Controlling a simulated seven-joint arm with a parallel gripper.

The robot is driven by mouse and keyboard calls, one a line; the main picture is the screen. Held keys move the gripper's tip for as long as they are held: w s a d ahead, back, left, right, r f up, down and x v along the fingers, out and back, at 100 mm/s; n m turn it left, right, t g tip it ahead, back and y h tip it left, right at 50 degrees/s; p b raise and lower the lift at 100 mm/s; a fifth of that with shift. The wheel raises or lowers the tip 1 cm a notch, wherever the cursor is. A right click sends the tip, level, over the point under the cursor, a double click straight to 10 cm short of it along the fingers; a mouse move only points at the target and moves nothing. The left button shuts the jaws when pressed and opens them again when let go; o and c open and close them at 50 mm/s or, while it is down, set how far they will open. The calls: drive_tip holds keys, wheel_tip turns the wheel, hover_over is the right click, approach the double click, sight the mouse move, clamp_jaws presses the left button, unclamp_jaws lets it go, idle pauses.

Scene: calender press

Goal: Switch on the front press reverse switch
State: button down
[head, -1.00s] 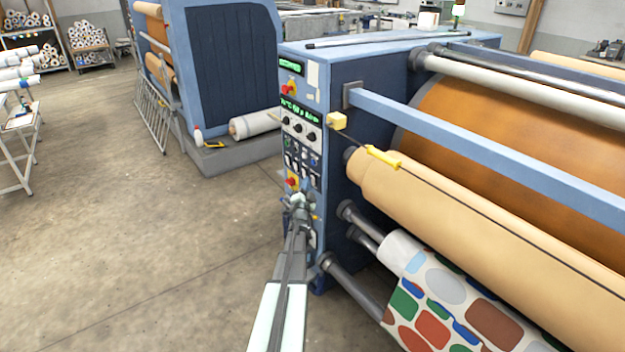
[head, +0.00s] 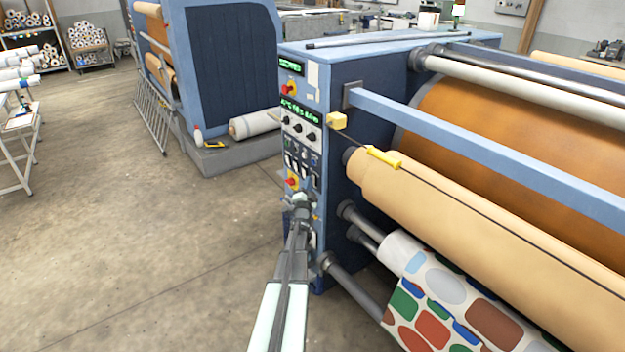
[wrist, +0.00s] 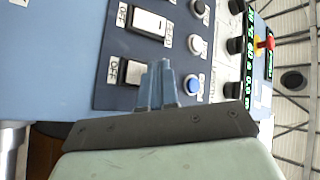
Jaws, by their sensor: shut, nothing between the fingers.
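The control panel (head: 298,150) is on the end face of the blue press, with rows of small switches, knobs and buttons. In the wrist view, turned sideways, two white rocker switches show, one at the top (wrist: 149,22) and one lower (wrist: 131,73), each with an OFF label. I cannot tell from the lettering which is the reverse switch. My gripper (wrist: 163,68) is shut and empty, its fingertips close in front of the panel, just right of the lower rocker. Contact cannot be told. In the head view my gripper (head: 300,198) is at the panel's lower part, hiding some controls.
In the wrist view a blue button (wrist: 191,84) is right of my fingertips. A red stop button (head: 292,183) is just above my gripper in the head view. Rollers and patterned fabric (head: 440,295) are to the right. The floor at left is open.

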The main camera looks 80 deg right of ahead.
drive_tip(key=shift+w+a, duration=0.15)
drive_tip(key=shift+w+a, duration=0.35)
drive_tip(key=shift+a, duration=0.05)
drive_tip(key=shift+f, duration=0.1)
idle(0.4)
drive_tip(key=w+a, duration=0.3)
drive_tip(key=shift+w+a+f, duration=0.25)
drive_tip(key=shift+w+f, duration=0.05)
drive_tip(key=shift+f, duration=0.05)
idle(0.8)
